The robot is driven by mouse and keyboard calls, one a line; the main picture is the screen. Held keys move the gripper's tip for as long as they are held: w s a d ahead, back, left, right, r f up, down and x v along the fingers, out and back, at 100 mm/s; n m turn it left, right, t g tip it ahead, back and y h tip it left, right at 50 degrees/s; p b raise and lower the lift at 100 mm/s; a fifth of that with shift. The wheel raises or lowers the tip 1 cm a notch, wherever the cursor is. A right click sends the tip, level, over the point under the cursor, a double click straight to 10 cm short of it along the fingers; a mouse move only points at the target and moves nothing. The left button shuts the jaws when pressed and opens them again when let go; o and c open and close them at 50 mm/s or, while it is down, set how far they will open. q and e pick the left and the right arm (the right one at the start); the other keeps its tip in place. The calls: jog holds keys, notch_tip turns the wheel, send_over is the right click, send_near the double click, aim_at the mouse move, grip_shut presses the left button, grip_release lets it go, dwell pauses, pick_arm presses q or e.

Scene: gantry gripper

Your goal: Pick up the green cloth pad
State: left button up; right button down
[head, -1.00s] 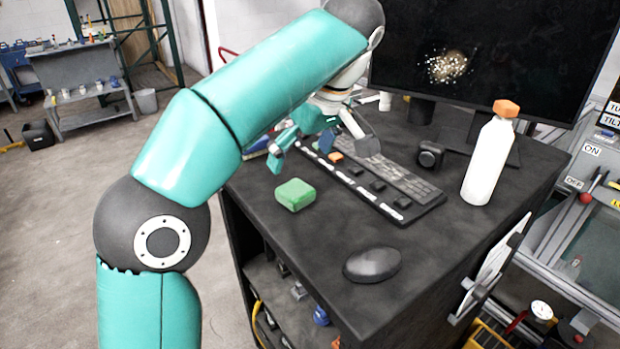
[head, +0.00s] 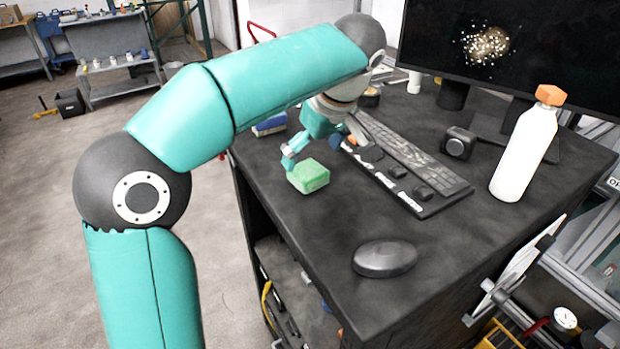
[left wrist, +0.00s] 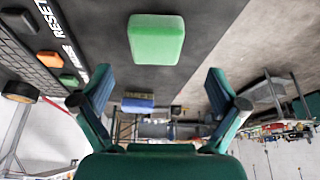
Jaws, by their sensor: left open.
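The green cloth pad (head: 308,176) lies flat on the dark desk top, near its left edge. My left gripper (head: 318,150) is just behind the pad in the head view, with one finger beside the pad's far left corner. In the left wrist view the jaws (left wrist: 158,85) stand wide open and empty, and the pad (left wrist: 156,40) sits ahead of them, roughly centred between the fingers. I cannot tell whether a finger touches the pad. My right gripper is not in view.
A keyboard panel (head: 410,165) lies right of the pad. A white bottle with an orange cap (head: 523,152), a small black box (head: 458,143) and a monitor (head: 540,60) stand further right. A mouse (head: 384,259) lies in front. A blue item (head: 270,124) is behind. Desk between pad and mouse is clear.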

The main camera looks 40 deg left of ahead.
aim_at(308, 169)
pick_arm(q)
jog(key=shift+s+a+f, duration=0.1)
jog(key=shift+a+f, duration=0.1)
jog(key=shift+f, duration=0.2)
jog(key=shift+w+d+p+x, duration=0.1)
jog(key=shift+p+x, duration=0.05)
jog(key=shift+x, duration=0.7)
jog(key=shift+w+d+p+x, duration=0.1)
jog(key=shift+w+x, duration=0.05)
jog(key=shift+x, duration=0.7)
jog(key=shift+w+d+p+x, duration=0.1)
jog(key=shift+p+x, duration=0.05)
jog(key=shift+x, duration=0.65)
jog(key=shift+f, duration=0.1)
jog(key=c, duration=1.1)
jog(key=shift+c, duration=0.2)
notch_tip(308, 169, up, 9)
jog(key=shift+w+f+p, duration=0.1)
jog(key=shift+f+p, duration=0.05)
jog(key=shift+p, duration=0.25)
notch_tip(308, 169, up, 11)
jog(key=p, duration=0.4)
